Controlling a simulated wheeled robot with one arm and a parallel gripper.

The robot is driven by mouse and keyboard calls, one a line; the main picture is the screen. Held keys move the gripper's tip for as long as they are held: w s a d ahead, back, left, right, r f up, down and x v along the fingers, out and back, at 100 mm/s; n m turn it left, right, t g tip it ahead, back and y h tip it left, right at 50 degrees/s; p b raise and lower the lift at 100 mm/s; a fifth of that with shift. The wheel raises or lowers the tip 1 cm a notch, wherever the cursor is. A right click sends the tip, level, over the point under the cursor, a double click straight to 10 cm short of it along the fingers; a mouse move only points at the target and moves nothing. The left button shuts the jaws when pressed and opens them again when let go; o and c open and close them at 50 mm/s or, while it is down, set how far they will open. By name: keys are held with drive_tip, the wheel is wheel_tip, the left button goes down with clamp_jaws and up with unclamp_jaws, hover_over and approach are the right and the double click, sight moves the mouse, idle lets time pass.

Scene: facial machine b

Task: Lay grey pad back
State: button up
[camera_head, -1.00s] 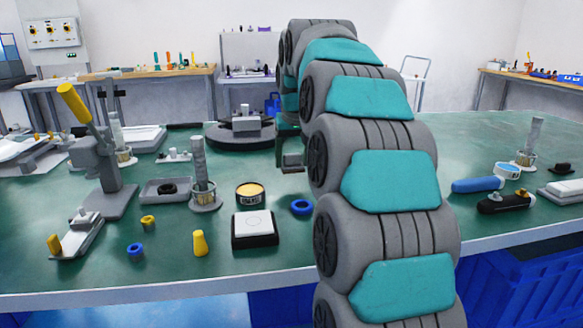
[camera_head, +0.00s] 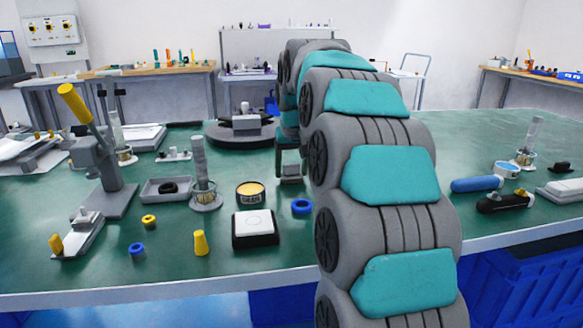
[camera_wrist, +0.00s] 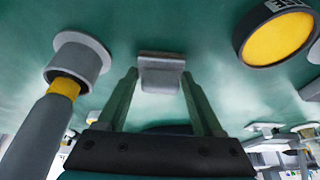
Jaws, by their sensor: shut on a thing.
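The grey pad (camera_head: 291,172) is a small grey block low over the green bench top in the head view, just left of my arm. In the wrist view the grey pad (camera_wrist: 160,74) sits between my fingertips. My gripper (camera_head: 291,158) is shut on it, with one dark green finger on each side; in the wrist view my gripper (camera_wrist: 158,80) points at the bench. I cannot tell whether the pad touches the bench top. Part of my gripper is hidden by my arm.
A blue ring (camera_head: 301,206), a yellow-topped tin (camera_head: 250,192) and a white-topped black box (camera_head: 254,228) stand nearer the front. A grey column on a round base (camera_head: 204,178) is to the left. A dark turntable (camera_head: 240,134) lies behind. Bare bench surrounds the pad.

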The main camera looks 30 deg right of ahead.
sight(294, 164)
drive_tip(key=shift+f, duration=0.2)
drive_tip(key=o, duration=1.3)
drive_tip(key=v, duration=0.7)
drive_tip(key=shift+w+d+b, duration=0.25)
drive_tip(key=shift+d+b, duration=0.15)
drive_tip(key=shift+s+r, duration=0.25)
drive_tip(key=shift+r, duration=0.3)
